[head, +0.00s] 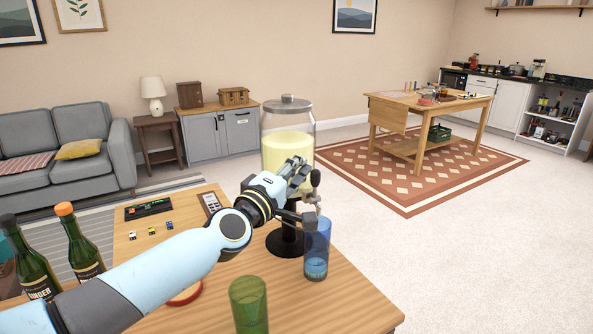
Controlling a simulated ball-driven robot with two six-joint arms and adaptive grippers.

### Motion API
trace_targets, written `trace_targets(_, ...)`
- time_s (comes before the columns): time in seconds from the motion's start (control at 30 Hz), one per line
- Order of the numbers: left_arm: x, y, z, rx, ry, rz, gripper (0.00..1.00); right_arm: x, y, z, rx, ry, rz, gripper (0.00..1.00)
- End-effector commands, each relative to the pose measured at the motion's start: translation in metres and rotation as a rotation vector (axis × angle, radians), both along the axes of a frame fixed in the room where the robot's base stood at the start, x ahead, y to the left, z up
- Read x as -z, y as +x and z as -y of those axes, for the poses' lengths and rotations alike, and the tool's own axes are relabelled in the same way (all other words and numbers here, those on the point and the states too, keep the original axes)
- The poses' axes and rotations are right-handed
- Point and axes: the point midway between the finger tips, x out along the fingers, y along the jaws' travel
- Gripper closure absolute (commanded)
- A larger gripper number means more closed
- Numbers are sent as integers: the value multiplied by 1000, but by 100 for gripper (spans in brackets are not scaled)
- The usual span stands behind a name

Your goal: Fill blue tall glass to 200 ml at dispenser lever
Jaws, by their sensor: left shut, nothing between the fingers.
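The drink dispenser (288,120) is a clear jar with a grey lid, holding pale yellow liquid, on a black stand at the table's far side. Its lever ends in a dark knob (315,178). The blue tall glass (317,245) stands upright on the table below the tap, at its right. A lighter band shows low in the glass; I cannot tell whether it is liquid or base. My left gripper (302,167) is shut and empty in front of the jar, close beside the knob. I cannot tell whether they touch. My arm hides part of the stand. My right gripper is out of view.
A green glass (248,304) stands near the front of the wooden table (335,305). Two dark bottles (80,243) stand at the left. Small dice (151,231), a dark tray (149,208) and a remote-like device (211,203) lie behind my arm. The table's right front is clear.

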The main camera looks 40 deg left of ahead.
Motion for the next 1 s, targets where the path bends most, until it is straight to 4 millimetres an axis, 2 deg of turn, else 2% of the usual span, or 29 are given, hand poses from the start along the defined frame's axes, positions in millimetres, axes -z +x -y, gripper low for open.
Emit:
trace_targets(0.57, 1, -3, 8, 0, 96, 40, 100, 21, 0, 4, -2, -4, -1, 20)
trace_targets(0.77, 3, -6, 14, 1, 181, 75, 100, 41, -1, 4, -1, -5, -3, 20)
trace_targets(1.0, 5, -12, 27, 1, 351, 143, 100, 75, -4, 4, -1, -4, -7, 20)
